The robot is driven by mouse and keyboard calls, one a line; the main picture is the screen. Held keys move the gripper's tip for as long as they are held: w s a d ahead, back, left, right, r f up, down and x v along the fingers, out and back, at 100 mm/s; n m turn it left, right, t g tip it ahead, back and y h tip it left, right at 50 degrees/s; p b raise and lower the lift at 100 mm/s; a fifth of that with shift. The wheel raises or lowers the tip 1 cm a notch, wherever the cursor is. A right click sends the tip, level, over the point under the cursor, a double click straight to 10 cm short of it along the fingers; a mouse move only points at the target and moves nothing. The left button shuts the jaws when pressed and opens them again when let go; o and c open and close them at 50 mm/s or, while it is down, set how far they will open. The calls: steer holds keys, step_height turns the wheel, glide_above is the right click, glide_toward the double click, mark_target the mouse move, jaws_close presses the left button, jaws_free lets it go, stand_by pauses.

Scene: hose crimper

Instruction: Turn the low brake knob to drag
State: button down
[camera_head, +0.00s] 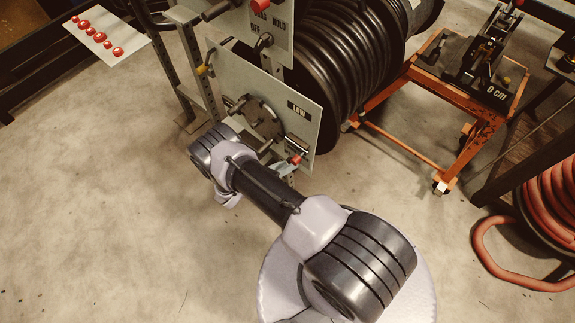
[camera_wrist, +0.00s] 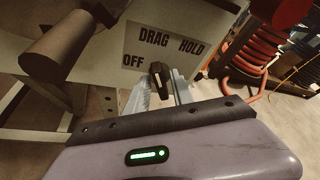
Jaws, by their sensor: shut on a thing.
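The low brake knob (camera_wrist: 158,80) is small and black with a pale tip. In the wrist view it sits between the two pale fingers of my gripper (camera_wrist: 162,92), which is shut on it. Its pale tip points up toward the word DRAG on the label plate (camera_wrist: 190,60); OFF lies to the left and HOLD to the right. In the head view the panel marked LOW (camera_head: 232,82) stands upright before the hose reel. My arm hides much of the gripper there, and I cannot make out the low knob.
A dark cylindrical handle (camera_wrist: 55,52) is close at the left of the wrist view. A red knob (camera_head: 295,159) sits at the panel's lower right. An upper panel has another brake knob (camera_head: 264,41).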

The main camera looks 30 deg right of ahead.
steer(key=c, duration=1.4)
jaws_free()
steer(key=shift+c, duration=0.2)
steer(key=p+v, duration=0.3)
steer(key=v, duration=1.4)
steer(key=shift+a, duration=0.2)
steer(key=shift+r, duration=0.1)
